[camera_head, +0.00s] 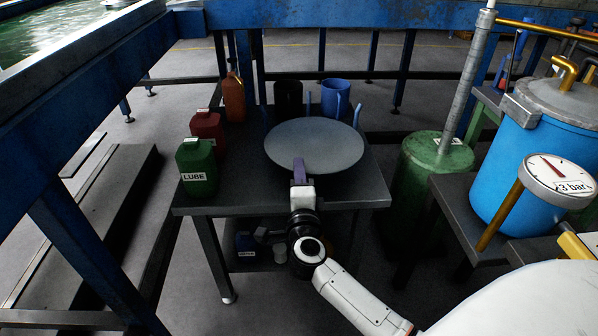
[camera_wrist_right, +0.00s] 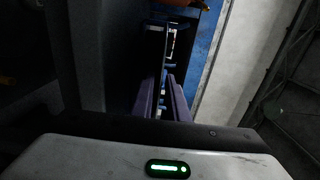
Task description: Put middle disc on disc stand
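A large round grey disc (camera_head: 318,142) is level over the dark table in the head view. My right gripper (camera_head: 299,168) is at its near edge, with one purple finger over the top face. In the right wrist view the purple fingers (camera_wrist_right: 162,98) are close together with the thin disc edge-on between them, so the gripper appears shut on the disc. Blue upright posts (camera_head: 357,115) show around the far and side edges of the disc and look like the disc stand. The stand's base is hidden under the disc, and I cannot tell whether the disc touches it. My left gripper is not in view.
On the table (camera_head: 238,203) stand a green LUBE can (camera_head: 197,165), a red can (camera_head: 208,130), an orange bottle (camera_head: 234,98), a black container (camera_head: 288,95) and a blue mug (camera_head: 335,97). A green drum (camera_head: 425,175) and a blue pressure pot (camera_head: 525,150) stand to the right.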

